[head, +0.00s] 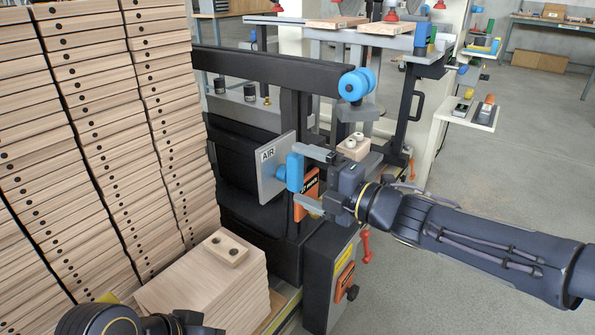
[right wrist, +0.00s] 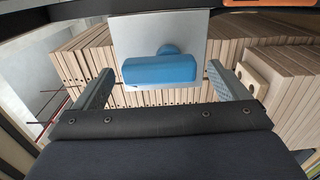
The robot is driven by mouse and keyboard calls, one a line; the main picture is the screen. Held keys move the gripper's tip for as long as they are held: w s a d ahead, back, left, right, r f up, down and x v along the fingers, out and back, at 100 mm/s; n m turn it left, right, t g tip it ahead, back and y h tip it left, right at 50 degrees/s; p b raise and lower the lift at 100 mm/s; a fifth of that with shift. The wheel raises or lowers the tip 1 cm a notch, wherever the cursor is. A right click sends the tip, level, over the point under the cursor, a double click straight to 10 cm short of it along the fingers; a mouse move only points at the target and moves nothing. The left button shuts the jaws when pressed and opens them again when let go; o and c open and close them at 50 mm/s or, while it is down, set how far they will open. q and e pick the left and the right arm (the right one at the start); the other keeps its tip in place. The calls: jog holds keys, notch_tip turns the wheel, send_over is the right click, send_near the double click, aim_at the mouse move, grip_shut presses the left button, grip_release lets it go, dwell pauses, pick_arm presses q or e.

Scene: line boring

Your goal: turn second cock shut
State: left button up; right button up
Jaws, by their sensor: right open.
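A blue cock handle (head: 295,172) sits on a grey plate (head: 268,180) marked AIR, on the front of the dark machine. My right gripper (head: 299,174) is open, with one finger above the handle and one below it. In the right wrist view, the blue handle (right wrist: 160,69) lies lengthwise between the two spread fingers (right wrist: 160,84), with a gap on each side. Its stem joins the plate behind it. No other AIR plate shows, so I cannot tell its number. Part of my left arm shows at the bottom left of the head view; its fingers (head: 185,325) are not clear.
Tall stacks of drilled wooden boards (head: 90,130) stand at the left. A lower stack (head: 205,285) stands in front of the machine. An orange panel (head: 306,190) and a red handle (head: 365,246) are near my right gripper. Grey floor (head: 450,180) is free at the right.

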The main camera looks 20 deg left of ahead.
aim_at(301, 174)
jog(key=p+v, duration=0.1)
jog(key=v, duration=0.3)
jog(key=shift+d+r, duration=0.1)
jog(key=shift+d, duration=0.1)
jog(key=shift+s+d, duration=0.25)
jog(key=shift+d, duration=0.2)
